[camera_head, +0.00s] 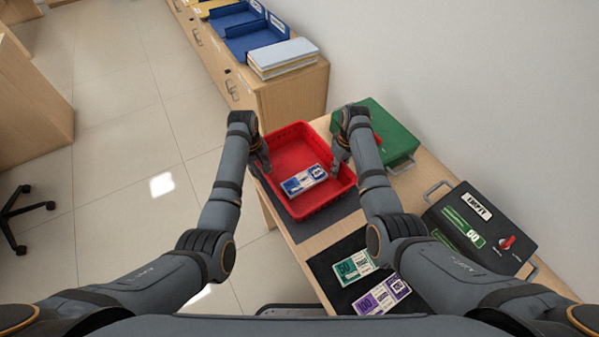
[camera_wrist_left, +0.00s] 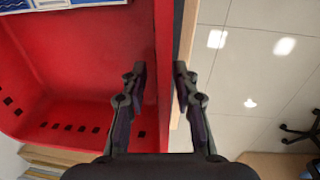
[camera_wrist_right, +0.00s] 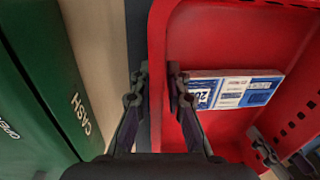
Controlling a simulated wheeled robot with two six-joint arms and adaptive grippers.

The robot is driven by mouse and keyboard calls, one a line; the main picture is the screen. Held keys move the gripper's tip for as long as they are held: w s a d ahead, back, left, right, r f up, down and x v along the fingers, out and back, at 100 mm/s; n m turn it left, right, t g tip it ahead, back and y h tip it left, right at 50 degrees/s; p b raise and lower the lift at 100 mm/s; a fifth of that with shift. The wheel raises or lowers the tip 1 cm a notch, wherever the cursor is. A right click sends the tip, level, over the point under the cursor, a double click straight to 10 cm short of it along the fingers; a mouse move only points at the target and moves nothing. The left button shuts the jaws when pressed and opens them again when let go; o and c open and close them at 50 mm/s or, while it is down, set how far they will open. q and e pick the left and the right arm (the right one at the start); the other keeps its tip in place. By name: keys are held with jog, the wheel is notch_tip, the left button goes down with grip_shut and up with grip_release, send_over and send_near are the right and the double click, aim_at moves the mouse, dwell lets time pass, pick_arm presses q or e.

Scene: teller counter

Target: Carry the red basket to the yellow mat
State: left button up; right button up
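The red basket (camera_head: 325,207) stands upright on a dark grey mat (camera_head: 332,221) on the wooden counter, with a banded blue-and-white note bundle (camera_head: 304,180) inside. My left gripper (camera_head: 262,160) points down at its left wall. In the left wrist view, the open fingers (camera_wrist_left: 160,85) straddle that red wall (camera_wrist_left: 164,125), with a visible gap on its inner side. My right gripper (camera_head: 342,160) is at the opposite wall. In the right wrist view its fingers (camera_wrist_right: 158,85) are on either side of the wall (camera_wrist_right: 157,50), very close to it; contact is unclear.
A green cash box (camera_head: 392,135) stands close beside the basket on the right. A black mat (camera_head: 345,262) with note bundles and a black case (camera_head: 480,225) lie nearer me. A wooden cabinet (camera_head: 290,92) with blue trays (camera_head: 250,35) stands behind. Open floor lies left.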

pick_arm(q)
jog(key=shift+f, duration=0.2)
pick_arm(e)
jog(key=shift+f, duration=0.2)
pick_arm(q)
jog(key=shift+c, duration=1.2)
pick_arm(e)
jog(key=shift+c, duration=1.2)
pick_arm(q)
grip_shut()
pick_arm(e)
grip_shut()
pick_arm(q)
jog(key=shift+r, duration=0.15)
pick_arm(e)
jog(key=shift+r, duration=0.1)
